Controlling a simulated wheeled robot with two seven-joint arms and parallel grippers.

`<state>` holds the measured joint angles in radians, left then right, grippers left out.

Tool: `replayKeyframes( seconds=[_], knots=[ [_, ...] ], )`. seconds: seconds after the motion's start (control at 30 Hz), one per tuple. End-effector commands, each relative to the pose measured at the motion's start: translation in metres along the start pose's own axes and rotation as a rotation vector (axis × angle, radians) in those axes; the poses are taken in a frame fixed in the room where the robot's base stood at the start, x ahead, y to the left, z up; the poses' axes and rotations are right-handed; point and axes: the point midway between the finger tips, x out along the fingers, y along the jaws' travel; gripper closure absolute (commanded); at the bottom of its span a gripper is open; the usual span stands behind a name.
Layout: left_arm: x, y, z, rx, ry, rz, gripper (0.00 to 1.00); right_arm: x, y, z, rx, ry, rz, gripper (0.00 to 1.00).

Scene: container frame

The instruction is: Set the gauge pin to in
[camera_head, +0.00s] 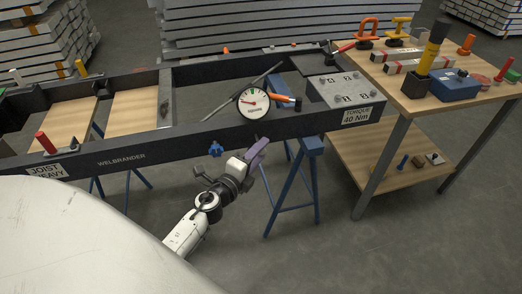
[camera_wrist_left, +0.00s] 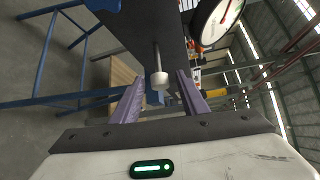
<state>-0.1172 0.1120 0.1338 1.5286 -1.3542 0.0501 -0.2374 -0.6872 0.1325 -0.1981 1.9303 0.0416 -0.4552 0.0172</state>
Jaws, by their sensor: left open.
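A round white gauge (camera_head: 252,103) with a dark rim and red needle is mounted on the dark frame's front beam. It also shows at the top of the left wrist view (camera_wrist_left: 216,18). A metal pin with a pale round knob (camera_wrist_left: 159,80) sticks out of the dark beam, below and left of the gauge in that view. I take it as the gauge pin. My left gripper (camera_head: 259,147), with purple fingers, is just in front of the beam, below the gauge. Its fingers are open (camera_wrist_left: 159,84), with the knob lined up between the tips; I see no contact. My gripper hides the pin in the head view.
The dark beam (camera_head: 120,160) runs across the view, on blue trestles (camera_head: 295,185). A blue star-shaped knob (camera_head: 215,150) shows left of my gripper. A wooden workbench (camera_head: 470,105) with tools stands at the right. The floor in front is clear.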

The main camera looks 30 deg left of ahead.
Motion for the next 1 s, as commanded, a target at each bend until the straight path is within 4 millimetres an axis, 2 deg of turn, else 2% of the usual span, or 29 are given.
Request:
replayKeyframes(
  seconds=[0.13,0.43,0.67,0.87,1.0],
  knots=[
    [0.011,0.0,0.0,0.0,0.0,-0.001,0.6,0.001,0.001,0.001,0.0,-0.001,0.001,0.69],
    [0.013,0.0,0.0,0.0,0.0,0.001,0.6,0.001,0.001,0.0,-0.001,0.001,0.002,0.69],
    [0.013,0.0,0.0,0.0,0.0,0.001,0.99,0.0,0.001,-0.003,-0.001,0.006,0.001,0.69],
    [0.014,0.0,0.001,0.0,0.0,0.0,1.0,0.0,0.0,-0.003,-0.001,0.006,0.001,0.69],
    [0.025,0.0,0.012,0.001,0.0,-0.001,1.0,0.002,0.0,-0.002,-0.001,0.006,0.0,0.69]
  ],
)
